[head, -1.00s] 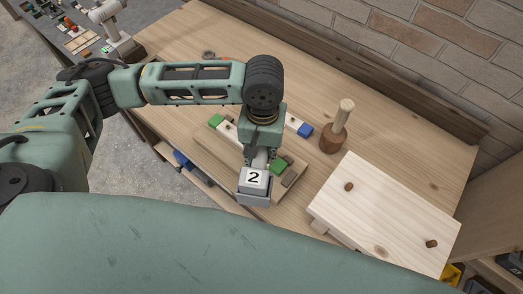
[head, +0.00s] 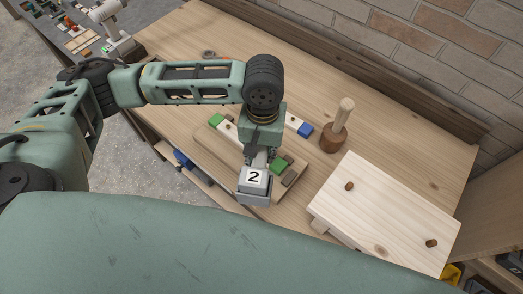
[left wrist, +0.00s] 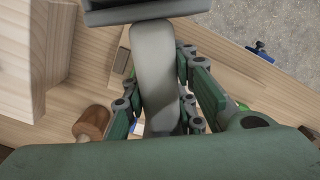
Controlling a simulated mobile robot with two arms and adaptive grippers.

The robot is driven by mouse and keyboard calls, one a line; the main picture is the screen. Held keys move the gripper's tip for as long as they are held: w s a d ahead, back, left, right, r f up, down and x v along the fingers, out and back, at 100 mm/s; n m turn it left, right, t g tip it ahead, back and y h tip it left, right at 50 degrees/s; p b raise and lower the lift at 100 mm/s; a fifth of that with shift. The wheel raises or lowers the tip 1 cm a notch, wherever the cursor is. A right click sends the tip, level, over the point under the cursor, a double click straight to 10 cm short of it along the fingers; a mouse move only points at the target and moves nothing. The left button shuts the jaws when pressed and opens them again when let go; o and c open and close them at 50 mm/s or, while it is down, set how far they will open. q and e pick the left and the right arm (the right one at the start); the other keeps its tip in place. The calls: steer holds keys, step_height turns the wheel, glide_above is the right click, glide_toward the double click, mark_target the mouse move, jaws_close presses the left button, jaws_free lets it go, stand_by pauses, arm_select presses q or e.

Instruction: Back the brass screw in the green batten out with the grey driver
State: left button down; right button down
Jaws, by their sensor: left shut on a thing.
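My left gripper (head: 258,155) is shut on the grey driver (head: 254,180), which has a "2" on its block-shaped end. In the left wrist view the driver's pale grey handle (left wrist: 155,75) runs between the fingers. The driver is above the near part of a wooden board (head: 205,139). A green piece (head: 281,165) shows on the board just right of the driver, and another green end (head: 216,120) shows at its far left. I cannot tell which belongs to the green batten. The brass screw cannot be made out, and neither can the driver's tip. My right gripper is not in view.
A blue-ended white strip (head: 296,123) lies behind the gripper. A wooden peg on a round brown base (head: 332,139) stands to the right. A pale wooden stand with two brown pegs (head: 385,215) takes up the right front. The table's back middle is clear.

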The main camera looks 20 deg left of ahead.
mark_target(262, 147)
arm_select(q)
steer(key=shift+r, duration=1.5)
steer(key=a+r, duration=0.4)
steer(key=a, duration=0.3)
